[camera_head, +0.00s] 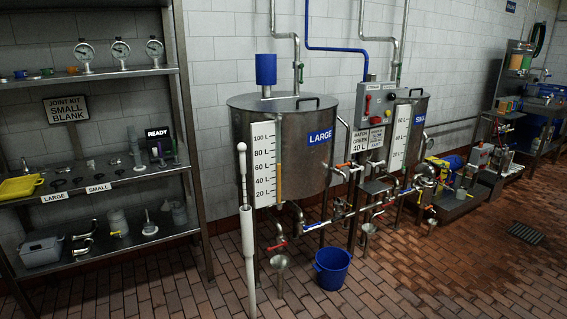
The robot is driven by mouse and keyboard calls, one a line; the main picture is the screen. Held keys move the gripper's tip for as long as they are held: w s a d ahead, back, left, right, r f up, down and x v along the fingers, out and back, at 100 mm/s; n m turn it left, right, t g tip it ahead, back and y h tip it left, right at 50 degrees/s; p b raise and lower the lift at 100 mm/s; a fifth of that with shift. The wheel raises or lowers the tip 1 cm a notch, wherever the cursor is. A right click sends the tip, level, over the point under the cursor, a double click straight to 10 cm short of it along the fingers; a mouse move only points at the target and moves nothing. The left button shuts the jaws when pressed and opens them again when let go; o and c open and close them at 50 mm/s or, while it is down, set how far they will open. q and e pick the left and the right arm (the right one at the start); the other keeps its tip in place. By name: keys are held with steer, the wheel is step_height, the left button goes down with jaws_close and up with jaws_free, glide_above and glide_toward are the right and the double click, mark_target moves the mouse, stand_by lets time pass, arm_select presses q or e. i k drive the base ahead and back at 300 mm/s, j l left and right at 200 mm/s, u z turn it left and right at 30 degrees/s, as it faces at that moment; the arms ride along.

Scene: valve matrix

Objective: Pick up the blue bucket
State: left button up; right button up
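The blue bucket (332,268) stands upright on the brick floor, below the pipes between the large tank and the small tank. Its open rim faces up and its inside looks dark. I cannot tell whether it holds anything. Neither of my grippers is in the head camera view.
The large steel tank (295,150) and small tank (408,135) stand behind the bucket, with red-handled valves and low pipes. A white pole (247,235) stands left of it. Metal funnels (279,265) flank it. A shelf rack (185,130) is at left. The floor in front is clear.

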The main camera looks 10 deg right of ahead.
mark_target(331, 267)
steer(key=i+l+z, duration=0.15)
steer(key=i+z, duration=0.5)
steer(key=z, duration=0.15)
steer(key=i+z, duration=0.35)
